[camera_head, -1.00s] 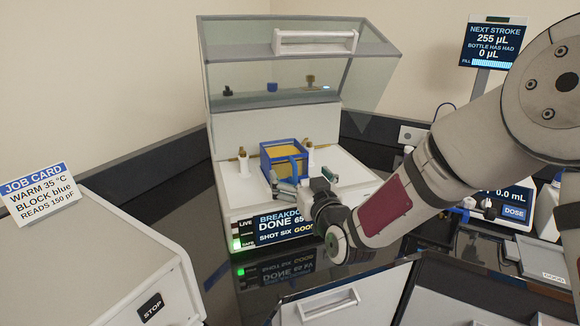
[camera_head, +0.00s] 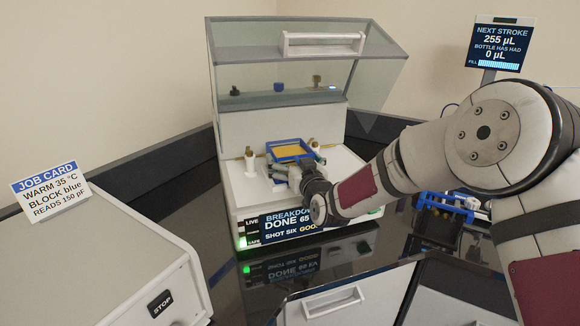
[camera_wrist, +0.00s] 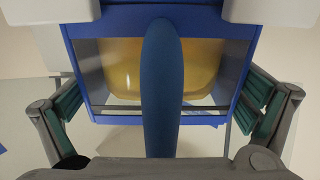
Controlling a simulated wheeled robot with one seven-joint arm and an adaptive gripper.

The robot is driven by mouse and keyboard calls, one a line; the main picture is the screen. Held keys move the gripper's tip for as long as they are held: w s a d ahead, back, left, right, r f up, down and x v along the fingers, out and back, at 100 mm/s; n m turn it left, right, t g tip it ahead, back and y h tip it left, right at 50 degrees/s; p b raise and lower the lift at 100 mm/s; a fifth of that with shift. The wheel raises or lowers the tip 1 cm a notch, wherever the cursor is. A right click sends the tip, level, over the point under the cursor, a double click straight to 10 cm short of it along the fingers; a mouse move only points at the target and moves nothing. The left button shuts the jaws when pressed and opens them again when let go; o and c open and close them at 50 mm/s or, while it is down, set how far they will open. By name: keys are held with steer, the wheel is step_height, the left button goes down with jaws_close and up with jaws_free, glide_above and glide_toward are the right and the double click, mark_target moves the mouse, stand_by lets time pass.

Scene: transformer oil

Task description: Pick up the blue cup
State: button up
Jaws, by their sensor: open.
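The blue cup (camera_head: 291,151) is a square blue-framed vessel with yellow liquid inside. It sits on the white tester between two posts with brass tips. In the wrist view the cup's blue frame (camera_wrist: 245,85) fills the upper middle, and its blue handle (camera_wrist: 161,95) runs down the centre. My gripper (camera_wrist: 160,110) is open, with one green-padded finger on each side of the handle and apart from it. In the head view my gripper (camera_head: 292,170) is at the near side of the cup, partly hiding it.
The tester's clear hood (camera_head: 300,60) is raised above the cup. Two white posts, the left one (camera_head: 250,165) plain to see, flank the cup closely. A job card (camera_head: 50,190) stands on a white cabinet at left. A blue rack (camera_head: 445,215) stands at right.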

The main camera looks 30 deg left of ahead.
steer(key=shift+c, duration=0.6)
steer(key=c, duration=1.3)
steer(key=shift+r, duration=0.1)
steer(key=shift+c, duration=0.3)
steer(key=shift+r, duration=0.15)
